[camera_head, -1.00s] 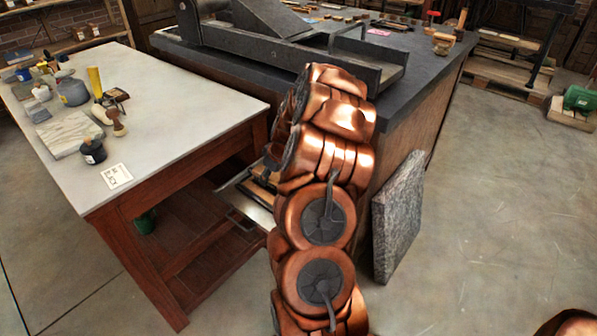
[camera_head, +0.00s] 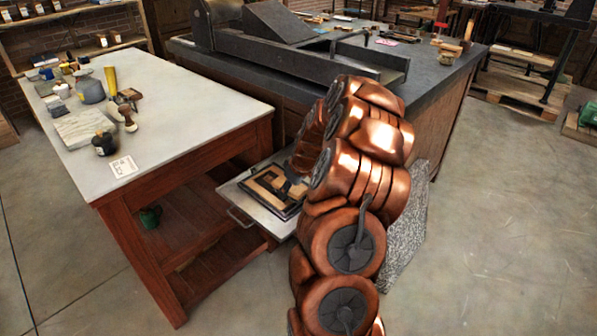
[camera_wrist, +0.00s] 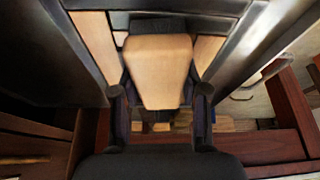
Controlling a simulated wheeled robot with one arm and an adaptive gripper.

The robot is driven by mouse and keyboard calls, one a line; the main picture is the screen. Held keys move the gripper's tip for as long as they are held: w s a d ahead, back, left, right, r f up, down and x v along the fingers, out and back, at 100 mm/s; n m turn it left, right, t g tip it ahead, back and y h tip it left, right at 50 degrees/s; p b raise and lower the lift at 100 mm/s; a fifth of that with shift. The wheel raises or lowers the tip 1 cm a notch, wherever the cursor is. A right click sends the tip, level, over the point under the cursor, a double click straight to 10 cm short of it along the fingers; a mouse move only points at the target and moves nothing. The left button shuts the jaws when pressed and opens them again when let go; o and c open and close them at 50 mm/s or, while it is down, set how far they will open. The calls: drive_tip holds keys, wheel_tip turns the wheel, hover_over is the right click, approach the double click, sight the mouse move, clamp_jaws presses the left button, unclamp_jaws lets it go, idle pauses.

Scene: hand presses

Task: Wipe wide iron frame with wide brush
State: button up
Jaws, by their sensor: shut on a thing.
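The wide iron frame (camera_head: 254,188) is a dark rectangular frame around light wood. It lies on a pulled-out pale tray (camera_head: 236,197) between the table and the press bench. In the wrist view its dark iron bar (camera_wrist: 88,48) runs along the left, with wood strips inside. My gripper (camera_wrist: 160,95) is shut on the wide brush (camera_wrist: 158,62), seen as a light wooden block with a dark part at its far end. The brush is over the frame's inner area; I cannot tell whether it touches. In the head view my arm hides part of the frame, and the brush is not clear there.
The pale-topped table (camera_head: 185,110) at left holds jars, a stone slab (camera_head: 82,127) and small tools. The dark press bench (camera_head: 440,75) stands behind my arm.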

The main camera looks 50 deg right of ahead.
drive_tip(key=shift+s+r, duration=0.25)
drive_tip(key=shift+s, duration=0.05)
drive_tip(key=shift+w+d+r, duration=0.1)
drive_tip(key=shift+w+r, duration=0.05)
drive_tip(key=shift+r, duration=0.7)
drive_tip(key=shift+r+p, duration=0.4)
drive_tip(key=shift+r, duration=2.55)
